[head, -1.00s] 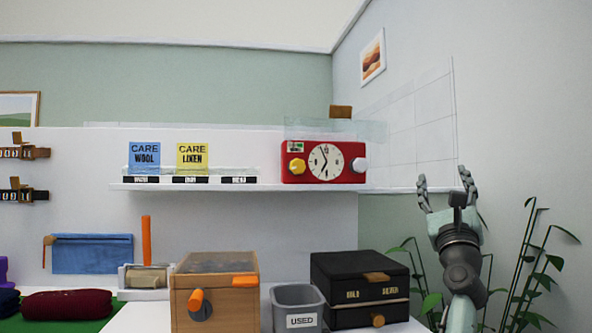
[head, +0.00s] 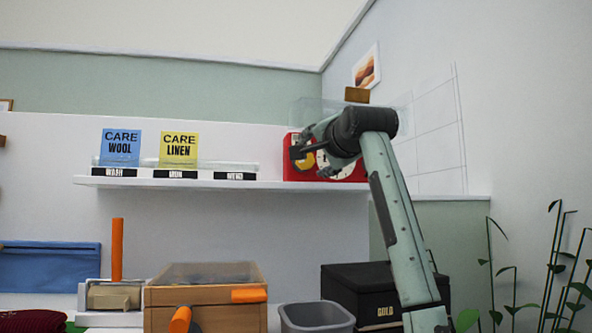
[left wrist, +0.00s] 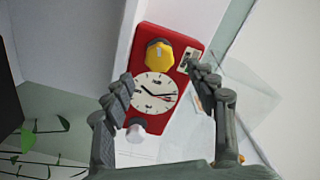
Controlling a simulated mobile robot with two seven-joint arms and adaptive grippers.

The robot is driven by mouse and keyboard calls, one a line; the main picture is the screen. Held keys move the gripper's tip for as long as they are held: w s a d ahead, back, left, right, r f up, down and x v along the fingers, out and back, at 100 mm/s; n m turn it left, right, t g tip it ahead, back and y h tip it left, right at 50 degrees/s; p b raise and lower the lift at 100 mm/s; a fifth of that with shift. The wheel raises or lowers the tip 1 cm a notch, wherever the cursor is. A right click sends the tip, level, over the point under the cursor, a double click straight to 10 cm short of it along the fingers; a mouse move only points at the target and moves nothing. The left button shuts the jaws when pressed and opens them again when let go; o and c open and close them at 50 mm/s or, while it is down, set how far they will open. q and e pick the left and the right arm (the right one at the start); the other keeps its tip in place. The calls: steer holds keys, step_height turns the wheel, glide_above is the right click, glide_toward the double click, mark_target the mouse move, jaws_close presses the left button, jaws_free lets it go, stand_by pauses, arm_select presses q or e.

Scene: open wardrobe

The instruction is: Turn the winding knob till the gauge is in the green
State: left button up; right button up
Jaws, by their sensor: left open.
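The red clock box (head: 290,172) stands on the white shelf, largely hidden behind my left gripper (head: 311,157) in the head view. The left wrist view shows its red face (left wrist: 196,47) with a yellow faceted knob (left wrist: 159,55), a round clock dial (left wrist: 155,93) and a white knob (left wrist: 136,133). A small pale gauge panel (left wrist: 187,60) beside the yellow knob is partly covered by a finger; its reading cannot be made out. My left gripper is open and empty, its fingers spread either side of the dial below the yellow knob. My right gripper is not in view.
A blue WOOL card (head: 120,148) and a yellow LINEN card (head: 179,150) stand on the shelf (head: 200,184) to the left. Below are a wooden box (head: 205,299), a grey bin (head: 317,318) and a black box (head: 355,285). Plants (head: 560,270) stand at right.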

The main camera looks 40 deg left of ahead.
mark_target(306, 169)
arm_select(q)
steer(key=x, duration=0.7)
steer(key=shift+w+a+p, duration=0.2)
steer(key=shift+w+p, duration=0.05)
steer(key=shift+p, duration=0.1)
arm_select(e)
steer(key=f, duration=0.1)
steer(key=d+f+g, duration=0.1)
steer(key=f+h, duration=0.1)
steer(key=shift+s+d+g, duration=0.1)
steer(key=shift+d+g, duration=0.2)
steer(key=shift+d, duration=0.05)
arm_select(q)
steer(key=c, duration=1.2)
